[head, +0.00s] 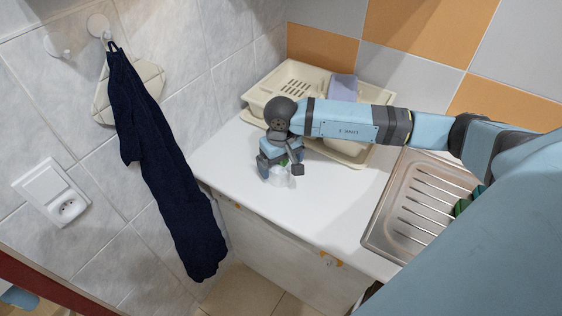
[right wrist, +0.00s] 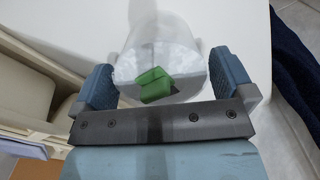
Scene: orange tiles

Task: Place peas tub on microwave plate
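A clear tub with a green part (right wrist: 157,86), which I take for the peas tub, sits between my right fingers in the right wrist view. In the head view only a pale, see-through bit of it (head: 282,179) shows on the white counter, below my right gripper (head: 278,170). The right gripper (right wrist: 160,85) is open, with one finger on each side of the tub. The fingers are close to its sides, and I cannot tell whether they touch it. The tub's contents are unclear. No microwave plate is in view. My left gripper is not in view.
A cream dish rack (head: 282,82) with a grey-purple item (head: 343,88) stands at the back, behind my right arm. A metal sink drainer (head: 392,222) lies to the right. A dark blue towel (head: 165,165) hangs on the left wall. The front counter is clear.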

